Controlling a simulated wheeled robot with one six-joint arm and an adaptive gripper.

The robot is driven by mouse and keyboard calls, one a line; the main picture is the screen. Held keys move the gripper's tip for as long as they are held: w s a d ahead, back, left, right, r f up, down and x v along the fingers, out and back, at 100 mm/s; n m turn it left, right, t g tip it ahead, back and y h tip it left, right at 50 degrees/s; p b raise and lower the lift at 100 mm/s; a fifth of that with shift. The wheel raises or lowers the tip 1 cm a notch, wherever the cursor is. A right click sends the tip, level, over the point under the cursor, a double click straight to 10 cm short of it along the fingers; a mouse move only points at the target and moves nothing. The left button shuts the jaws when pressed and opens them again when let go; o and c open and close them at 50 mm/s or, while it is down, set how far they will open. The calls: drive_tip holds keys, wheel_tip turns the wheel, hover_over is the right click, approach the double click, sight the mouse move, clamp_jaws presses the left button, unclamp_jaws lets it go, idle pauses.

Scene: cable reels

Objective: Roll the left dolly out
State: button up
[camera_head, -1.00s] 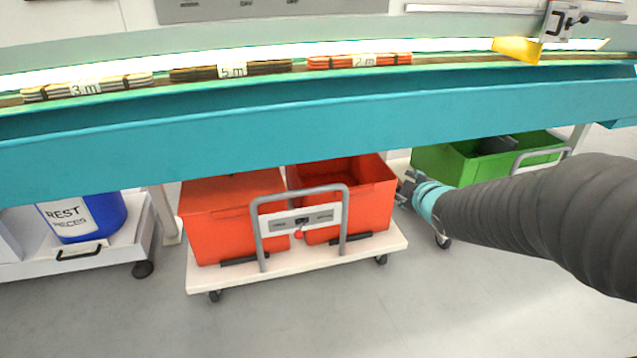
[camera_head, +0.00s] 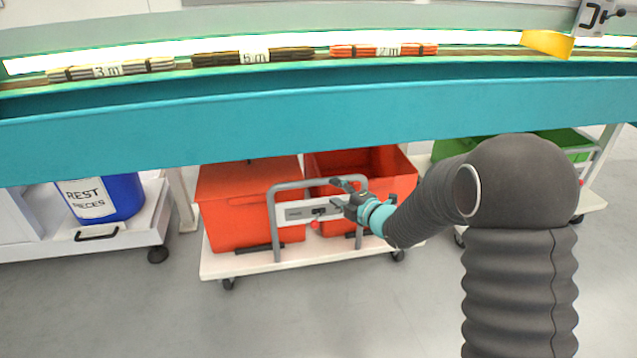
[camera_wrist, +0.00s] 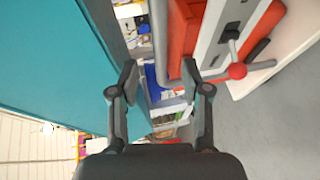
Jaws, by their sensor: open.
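The left dolly (camera_head: 215,264) is a low white platform on dark casters, bearing two red bins, under the teal bench. My gripper (camera_head: 345,192) is open and empty at the right part of the hoop. In the wrist view my gripper (camera_wrist: 159,76) shows two spread fingers. Whether a finger touches the tube, I cannot tell.
The teal bench (camera_head: 230,125) spans above the dolly. A white cart (camera_head: 150,235) with a blue bin (camera_head: 122,197) stands to the left. Another dolly (camera_head: 590,202) with a green bin (camera_head: 565,140) stands to the right. The grey floor (camera_head: 330,310) in front is clear.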

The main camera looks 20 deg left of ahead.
sight(321, 183)
drive_tip(key=x, duration=0.9)
clamp_jaws()
